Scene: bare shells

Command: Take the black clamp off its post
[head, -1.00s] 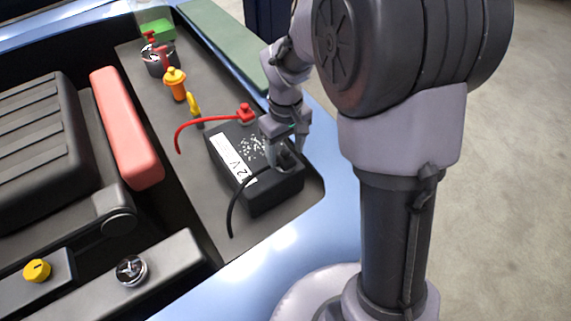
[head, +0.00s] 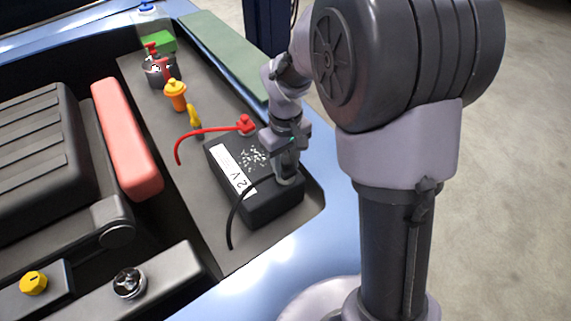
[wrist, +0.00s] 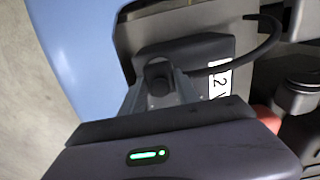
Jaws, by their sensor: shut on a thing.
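The black battery (head: 270,205) with a white label sits in the engine bay in the head view, and it also shows in the wrist view (wrist: 185,50). My gripper (head: 286,178) is at its near right end, pointing down. In the wrist view its fingers are shut on the black clamp (wrist: 158,73), which shows between the fingertips. The black cable (wrist: 240,60) runs from the clamp across the battery and hangs over its side. The post is hidden, so I cannot tell whether the clamp is still seated on it.
A red clamp (head: 245,124) with a red cable (head: 196,134) is at the battery's far end. A yellow loop handle (head: 194,115) and an orange cap (head: 175,95) stand beyond. A long red block (head: 127,138) lies left. Grey tray floor lies open left of the battery.

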